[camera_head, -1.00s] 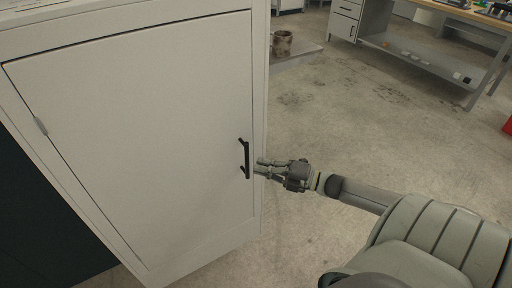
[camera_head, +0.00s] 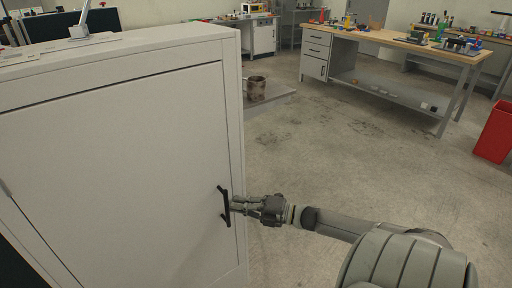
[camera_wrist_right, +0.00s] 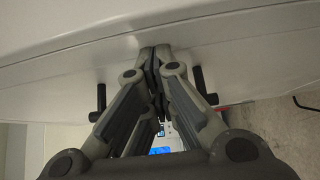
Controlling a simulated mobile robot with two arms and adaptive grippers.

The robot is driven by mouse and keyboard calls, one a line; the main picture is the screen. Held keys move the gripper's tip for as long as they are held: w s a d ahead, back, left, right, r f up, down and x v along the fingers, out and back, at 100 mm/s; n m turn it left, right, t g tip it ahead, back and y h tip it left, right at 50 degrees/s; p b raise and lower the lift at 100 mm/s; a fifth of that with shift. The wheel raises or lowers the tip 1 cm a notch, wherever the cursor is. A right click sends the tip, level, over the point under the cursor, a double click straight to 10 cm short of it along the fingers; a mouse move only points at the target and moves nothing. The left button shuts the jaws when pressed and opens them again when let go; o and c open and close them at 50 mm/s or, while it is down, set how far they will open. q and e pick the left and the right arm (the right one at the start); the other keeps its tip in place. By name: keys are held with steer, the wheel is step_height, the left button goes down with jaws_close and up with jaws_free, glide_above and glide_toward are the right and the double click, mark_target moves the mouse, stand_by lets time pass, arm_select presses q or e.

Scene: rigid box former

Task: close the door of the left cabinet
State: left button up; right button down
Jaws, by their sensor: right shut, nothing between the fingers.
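The left cabinet (camera_head: 240,110) is a tall white cabinet on the left in the head view. Its door (camera_head: 120,170) lies in the front frame and looks flush with it. A black bar handle (camera_head: 226,206) stands upright near the door's right edge. My right gripper (camera_head: 234,205) is shut and empty, with its fingertips at the handle. In the right wrist view my right gripper (camera_wrist_right: 155,55) has its fingertips together against or very near the white door (camera_wrist_right: 60,95), between the two ends of the handle (camera_wrist_right: 204,88). My left gripper is not in view.
Open concrete floor (camera_head: 330,180) lies right of the cabinet. A workbench (camera_head: 400,42) with tools stands at the back right, a red bin (camera_head: 496,132) at the right edge. A dark bucket (camera_head: 256,88) stands behind the cabinet. Small items lie on the cabinet top.

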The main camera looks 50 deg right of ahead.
steer(key=v, duration=1.2)
steer(key=s+f+m+g+h+p, duration=0.1)
steer(key=s+f+m+g+h, duration=0.35)
steer(key=f, duration=0.95)
steer(key=s+f+m+g+h+p, duration=0.1)
steer(key=s+f+m+h, duration=0.45)
steer(key=f+m, duration=0.55)
steer(key=s+a+f+m+g+y+p, duration=0.1)
steer(key=s+a+f+g, duration=0.1)
steer(key=s+a+f, duration=0.4)
steer(key=s+a+f+m+g, duration=0.2)
steer(key=s+a+f+g, duration=0.15)
steer(key=f, duration=0.55)
steer(key=s+a+f+m+g, duration=0.1)
steer(key=s+a+f+g, duration=0.1)
steer(key=s+a, duration=0.3)
steer(key=s+a+f+m+g+y+p, duration=0.1)
steer(key=s+a, duration=0.4)
steer(key=a, duration=0.6)
step_height(320, 180, down, 2)
steer(key=shift+s+f+g, duration=0.2)
steer(key=shift+s+g, duration=0.05)
steer(key=shift+g, duration=0.35)
